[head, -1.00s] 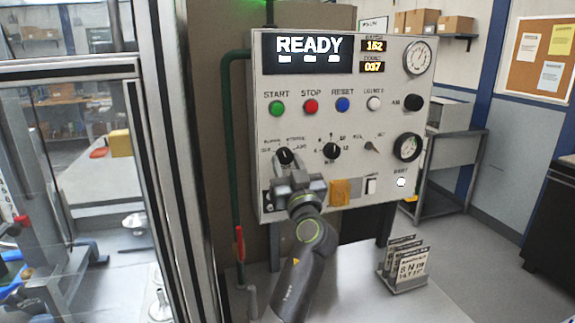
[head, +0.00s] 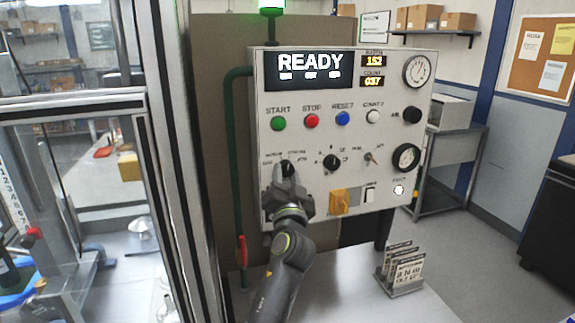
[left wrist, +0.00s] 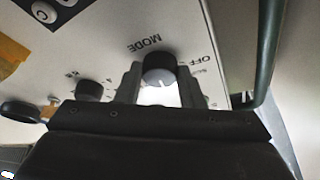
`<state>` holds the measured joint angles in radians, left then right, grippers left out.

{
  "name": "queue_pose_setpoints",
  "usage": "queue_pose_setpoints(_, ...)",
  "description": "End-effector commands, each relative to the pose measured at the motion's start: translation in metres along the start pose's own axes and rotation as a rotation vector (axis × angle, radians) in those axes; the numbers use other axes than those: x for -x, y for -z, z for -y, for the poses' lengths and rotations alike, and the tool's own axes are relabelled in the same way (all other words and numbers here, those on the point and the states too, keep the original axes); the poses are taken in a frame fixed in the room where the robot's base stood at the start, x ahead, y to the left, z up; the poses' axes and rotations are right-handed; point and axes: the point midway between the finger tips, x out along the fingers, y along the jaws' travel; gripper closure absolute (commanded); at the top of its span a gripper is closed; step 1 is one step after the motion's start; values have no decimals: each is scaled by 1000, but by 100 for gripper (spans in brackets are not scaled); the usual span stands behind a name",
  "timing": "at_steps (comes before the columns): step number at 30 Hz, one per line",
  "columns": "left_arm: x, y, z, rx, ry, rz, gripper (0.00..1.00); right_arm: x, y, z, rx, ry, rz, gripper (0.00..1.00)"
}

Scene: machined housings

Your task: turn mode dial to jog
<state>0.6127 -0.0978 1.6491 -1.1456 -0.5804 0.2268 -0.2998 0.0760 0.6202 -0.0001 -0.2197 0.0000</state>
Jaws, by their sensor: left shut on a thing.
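The mode dial (head: 287,169) is a black knob at the lower left of the light grey control panel (head: 385,105). In the left wrist view the dial (left wrist: 158,66) sits under the printed word MODE, with OFF printed to its right. My left gripper (head: 286,178) is at the panel, its fingers on either side of the dial and shut on it. The fingers hide part of the dial and some of its labels, so I cannot tell which mode it points to. My right gripper does not show.
A second black knob (head: 332,162) and a small toggle switch (head: 371,157) are to the right of the dial. A yellow-orange part (head: 339,202) is on the panel's lower edge. A card holder (head: 403,268) stands on the table (head: 345,295). A green pipe (head: 237,170) runs along the left.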

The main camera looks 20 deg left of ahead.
Motion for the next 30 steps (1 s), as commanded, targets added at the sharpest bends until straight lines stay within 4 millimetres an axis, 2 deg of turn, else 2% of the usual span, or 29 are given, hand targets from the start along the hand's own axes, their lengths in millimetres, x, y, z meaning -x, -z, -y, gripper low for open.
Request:
queue_pose_setpoints(1,-3,7,6,-42,-18,1,88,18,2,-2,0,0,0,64)
queue_pose_setpoints(3,-3,7,7,-105,-44,1,88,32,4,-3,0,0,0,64)
queue_pose_setpoints(9,-4,8,9,-280,-117,2,88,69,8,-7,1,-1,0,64)
queue_pose_setpoints(15,-3,7,10,-452,-188,0,88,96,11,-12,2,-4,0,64)
queue_pose_setpoints(21,-2,6,10,-619,-255,-2,88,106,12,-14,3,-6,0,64)
queue_pose_setpoints(30,-3,6,10,-817,-335,-2,88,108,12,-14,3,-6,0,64)
